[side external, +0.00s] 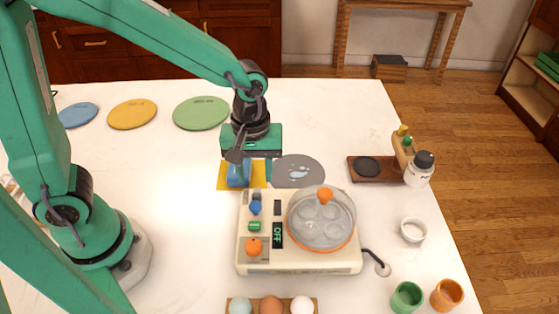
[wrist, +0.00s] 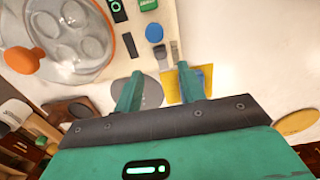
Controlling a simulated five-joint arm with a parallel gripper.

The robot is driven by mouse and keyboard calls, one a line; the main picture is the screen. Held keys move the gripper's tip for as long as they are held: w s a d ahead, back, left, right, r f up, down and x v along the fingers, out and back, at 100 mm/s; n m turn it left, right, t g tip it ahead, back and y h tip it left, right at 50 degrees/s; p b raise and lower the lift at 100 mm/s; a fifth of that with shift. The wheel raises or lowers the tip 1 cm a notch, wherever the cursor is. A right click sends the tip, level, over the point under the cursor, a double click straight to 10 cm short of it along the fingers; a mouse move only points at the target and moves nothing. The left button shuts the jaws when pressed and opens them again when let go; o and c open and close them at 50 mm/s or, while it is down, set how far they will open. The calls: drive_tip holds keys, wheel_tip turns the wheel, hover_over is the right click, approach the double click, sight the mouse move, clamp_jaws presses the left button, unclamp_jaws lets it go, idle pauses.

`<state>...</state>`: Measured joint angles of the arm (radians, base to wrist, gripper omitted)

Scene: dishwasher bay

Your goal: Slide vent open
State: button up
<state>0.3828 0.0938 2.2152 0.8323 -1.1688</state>
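The white cooker (side external: 300,262) stands below my gripper in the side view, with a clear domed lid (side external: 322,215) over a ring of cups. Near its upper left edge is a small grey slider-like strip (side external: 256,196), which also shows in the wrist view (wrist: 174,50); whether it is the vent is not certain. My gripper (side external: 252,172) is above the table just beyond that edge. In the wrist view its green fingers (wrist: 158,85) are apart with nothing held between them. The fingers are apart from the cooker.
A blue object (side external: 238,175) lies on a yellow cloth (side external: 223,183) beneath my gripper, beside a grey mat (side external: 300,168). Eggs (side external: 270,306) are in front.

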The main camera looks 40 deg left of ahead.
sight(256, 195)
drive_tip(key=shift+f, duration=3.1)
clamp_jaws()
